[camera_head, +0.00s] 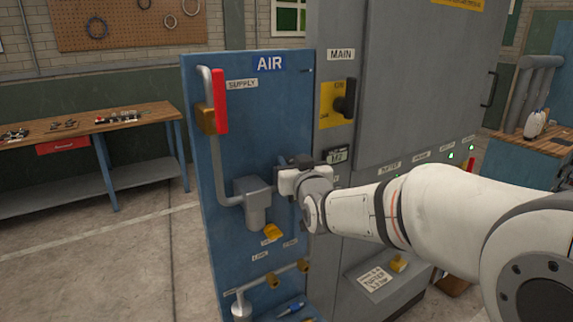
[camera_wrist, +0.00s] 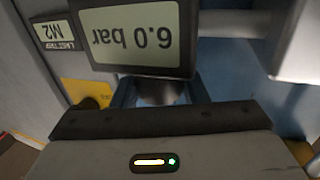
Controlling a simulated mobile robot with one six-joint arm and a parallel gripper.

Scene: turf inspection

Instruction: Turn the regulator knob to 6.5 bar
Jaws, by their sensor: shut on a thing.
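The regulator's digital display (camera_wrist: 135,38) reads 6.0 bar, upside down in the wrist view. The regulator knob (camera_wrist: 162,91) shows as a small dark part below the display, mostly hidden by my gripper. My gripper (camera_wrist: 160,100) is shut on the knob. In the head view my gripper (camera_head: 296,178) reaches the right part of the blue AIR panel (camera_head: 240,130), and it hides the knob there.
The red supply lever (camera_head: 220,101) stands upright at the panel's upper left. A grey filter body (camera_head: 255,203) sits left of my gripper. The MAIN switch (camera_head: 345,98) is on the grey cabinet (camera_head: 410,90) at right. A workbench (camera_head: 90,125) stands at far left; the floor between is clear.

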